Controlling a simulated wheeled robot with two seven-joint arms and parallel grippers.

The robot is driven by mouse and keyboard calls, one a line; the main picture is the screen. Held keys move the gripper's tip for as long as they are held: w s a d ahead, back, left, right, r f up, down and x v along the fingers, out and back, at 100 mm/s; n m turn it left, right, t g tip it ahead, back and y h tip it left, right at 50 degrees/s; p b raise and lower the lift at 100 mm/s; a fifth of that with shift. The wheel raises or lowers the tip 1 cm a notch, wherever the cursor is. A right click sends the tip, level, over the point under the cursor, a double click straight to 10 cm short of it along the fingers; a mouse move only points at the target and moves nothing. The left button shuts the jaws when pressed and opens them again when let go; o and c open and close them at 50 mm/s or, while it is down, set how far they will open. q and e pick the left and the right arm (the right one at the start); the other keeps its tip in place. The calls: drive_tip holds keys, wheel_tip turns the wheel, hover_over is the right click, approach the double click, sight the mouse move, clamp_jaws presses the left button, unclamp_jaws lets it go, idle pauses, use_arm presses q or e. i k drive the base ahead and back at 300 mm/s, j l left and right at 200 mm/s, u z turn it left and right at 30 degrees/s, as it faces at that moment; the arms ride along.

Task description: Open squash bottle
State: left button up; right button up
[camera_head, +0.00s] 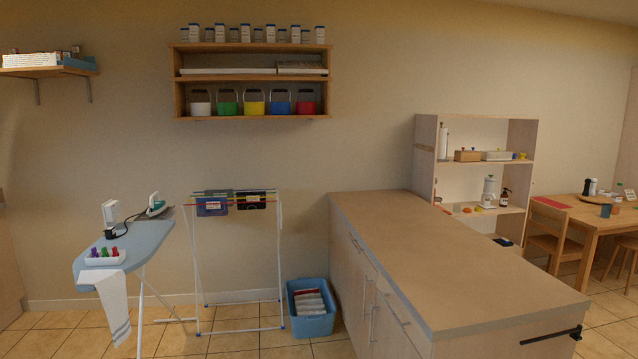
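I cannot tell which thing is the squash bottle. A small dark bottle with a pale label (505,198) stands on the middle shelf of the open shelf unit, right of a white appliance (489,192). On the dining table at the far right stand a dark bottle-like thing (587,187) and a pale one (593,187), too small to identify. Neither of my grippers shows in the head view.
A long counter (440,245) fills the middle right, its top bare. A dining table (575,220) with a chair (549,232) stands beyond the shelf unit (426,160). An ironing board (130,248), a drying rack (240,265) and a blue basket (313,325) stand left.

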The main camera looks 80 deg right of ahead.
sight(617, 194)
drive_tip(key=z, duration=4.35)
